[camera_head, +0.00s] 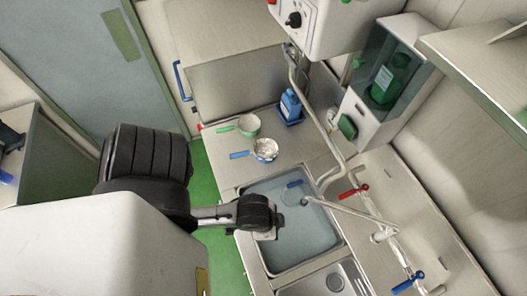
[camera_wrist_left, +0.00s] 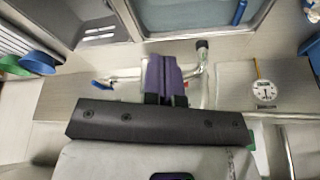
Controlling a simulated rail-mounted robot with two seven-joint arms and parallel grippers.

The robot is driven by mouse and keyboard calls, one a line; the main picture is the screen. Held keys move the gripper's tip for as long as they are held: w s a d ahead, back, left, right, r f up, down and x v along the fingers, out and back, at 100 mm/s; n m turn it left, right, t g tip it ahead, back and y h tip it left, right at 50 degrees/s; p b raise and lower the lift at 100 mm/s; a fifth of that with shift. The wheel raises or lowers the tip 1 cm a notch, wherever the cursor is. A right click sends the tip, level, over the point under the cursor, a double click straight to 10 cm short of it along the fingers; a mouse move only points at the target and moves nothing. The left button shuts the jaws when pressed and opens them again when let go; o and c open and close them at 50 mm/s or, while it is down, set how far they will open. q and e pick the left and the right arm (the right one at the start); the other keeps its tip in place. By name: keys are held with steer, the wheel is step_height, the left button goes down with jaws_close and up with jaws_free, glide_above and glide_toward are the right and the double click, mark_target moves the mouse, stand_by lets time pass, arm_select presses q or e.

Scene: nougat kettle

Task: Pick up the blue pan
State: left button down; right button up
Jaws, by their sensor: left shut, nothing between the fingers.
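A small pan with a blue handle (camera_head: 265,149) sits on the steel counter, with whitish contents. Its handle points left. A small pan with a green handle (camera_head: 247,126) stands just behind it. My left arm comes in from the left, its dark wrist (camera_head: 258,212) over the near left edge of the sink, nearer than the blue pan and apart from it. The fingers are not clear there. In the left wrist view the purple fingers of my left gripper (camera_wrist_left: 162,76) are closed together and empty. My right gripper is not in view.
The water-filled sink (camera_head: 312,240) has a small blue item (camera_head: 294,184) in it. A tap pipe (camera_head: 335,150) rises beside it. A blue bottle (camera_head: 290,104) stands behind the pans. A dial thermometer (camera_wrist_left: 264,91) lies in the left wrist view. Counter left of the blue pan is clear.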

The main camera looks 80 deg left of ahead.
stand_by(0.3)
arm_select(q)
steer(key=c, duration=0.8)
jaws_free()
